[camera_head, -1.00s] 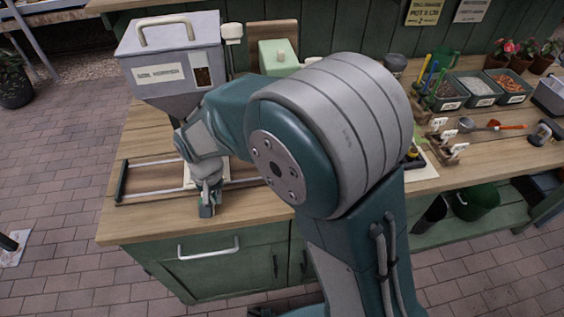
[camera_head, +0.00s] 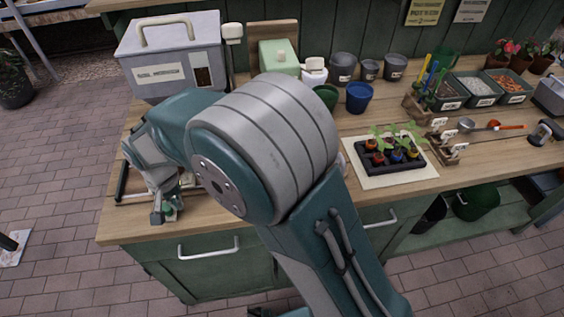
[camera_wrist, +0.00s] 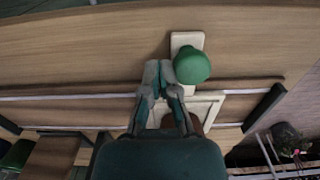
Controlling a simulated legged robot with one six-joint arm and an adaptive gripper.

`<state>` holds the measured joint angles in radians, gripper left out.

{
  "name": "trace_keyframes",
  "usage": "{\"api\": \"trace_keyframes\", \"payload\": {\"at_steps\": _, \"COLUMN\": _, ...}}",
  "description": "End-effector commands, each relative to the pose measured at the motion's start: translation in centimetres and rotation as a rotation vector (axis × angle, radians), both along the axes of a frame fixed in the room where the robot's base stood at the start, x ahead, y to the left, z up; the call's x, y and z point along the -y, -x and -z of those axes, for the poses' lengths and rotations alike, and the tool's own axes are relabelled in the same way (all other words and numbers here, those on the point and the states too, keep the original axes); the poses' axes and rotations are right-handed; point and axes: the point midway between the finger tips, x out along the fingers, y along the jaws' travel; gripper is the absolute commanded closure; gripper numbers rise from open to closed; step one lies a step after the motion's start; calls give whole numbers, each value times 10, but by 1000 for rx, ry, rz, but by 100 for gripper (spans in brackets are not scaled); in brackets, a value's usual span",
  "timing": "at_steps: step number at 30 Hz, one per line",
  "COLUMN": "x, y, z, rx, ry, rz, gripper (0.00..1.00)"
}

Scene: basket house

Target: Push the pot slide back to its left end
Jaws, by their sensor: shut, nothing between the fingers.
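The pot slide (camera_wrist: 213,105) is a cream frame on two pale rails (camera_wrist: 70,97), with a tab (camera_wrist: 187,40) bearing a round green knob (camera_wrist: 192,67). In the wrist view it is close to the dark end bar (camera_wrist: 263,108), with a short gap between them. That bar is the left end bar (camera_head: 121,181) in the head view. My gripper (camera_wrist: 164,72) is shut, its tips right beside the knob and seemingly touching it. A brown round thing, perhaps a pot, is partly hidden behind the fingers. In the head view my gripper (camera_head: 166,213) is low over the bench front; my arm hides most of the slide.
The grey soil hopper (camera_head: 170,60) stands behind the rails. A seedling tray (camera_head: 385,160) on a pale mat, a blue pot (camera_head: 359,97) and grey pots stand to the right. The bench's left edge is near the end bar, with brick floor beyond.

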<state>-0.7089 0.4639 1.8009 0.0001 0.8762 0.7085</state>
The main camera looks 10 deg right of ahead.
Motion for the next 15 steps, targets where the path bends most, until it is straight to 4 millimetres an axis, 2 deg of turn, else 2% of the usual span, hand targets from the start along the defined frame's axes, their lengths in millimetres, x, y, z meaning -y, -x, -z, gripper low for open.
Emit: {"api": "trace_keyframes", "payload": {"at_steps": 15, "x": -50, "y": 0, "z": 0, "rx": 0, "ry": -1, "rz": -2, "gripper": 100}}
